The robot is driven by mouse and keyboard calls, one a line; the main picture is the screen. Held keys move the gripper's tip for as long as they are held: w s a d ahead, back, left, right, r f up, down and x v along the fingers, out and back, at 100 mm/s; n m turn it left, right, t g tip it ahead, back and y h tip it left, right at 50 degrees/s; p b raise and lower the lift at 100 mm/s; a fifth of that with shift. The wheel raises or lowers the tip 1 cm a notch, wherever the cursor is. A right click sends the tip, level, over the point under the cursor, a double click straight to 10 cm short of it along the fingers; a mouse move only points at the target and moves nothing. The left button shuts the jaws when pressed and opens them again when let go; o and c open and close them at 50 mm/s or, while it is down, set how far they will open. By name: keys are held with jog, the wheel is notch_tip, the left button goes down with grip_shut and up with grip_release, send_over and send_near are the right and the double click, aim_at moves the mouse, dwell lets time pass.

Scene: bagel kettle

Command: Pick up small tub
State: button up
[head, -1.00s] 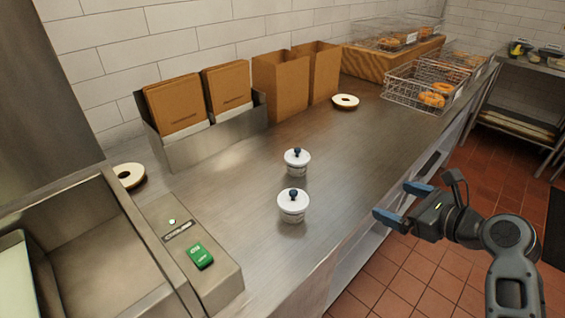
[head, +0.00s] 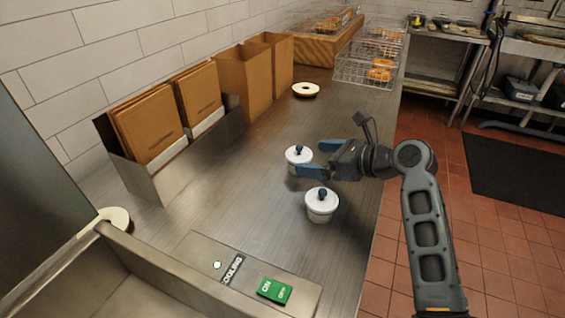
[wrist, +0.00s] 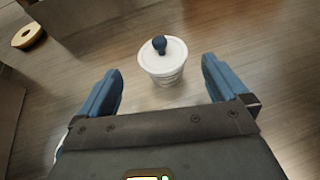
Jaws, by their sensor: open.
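Two small white tubs with dark blue knobs on their lids stand upright on the steel counter. The farther tub (head: 296,158) is partly covered by my gripper's finger in the head view. The nearer tub (head: 321,207) stands closer to the switch panel. My gripper (head: 312,159) is open and empty, with blue fingers pointing left toward the farther tub. In the wrist view a tub (wrist: 163,65) sits ahead of and between the open fingers of my gripper (wrist: 160,82), with a gap to each side.
Paper bags (head: 152,120) stand in a metal holder along the wall. A bagel (head: 306,89) lies farther back, and another (head: 115,217) lies at left. Wire baskets of bagels (head: 368,66) fill the far end. A green switch (head: 274,290) is at the front.

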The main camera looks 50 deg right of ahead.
aim_at(302, 156)
jog(key=shift+x, duration=3.85)
jog(key=shift+d, duration=0.2)
jog(key=c, duration=1.1)
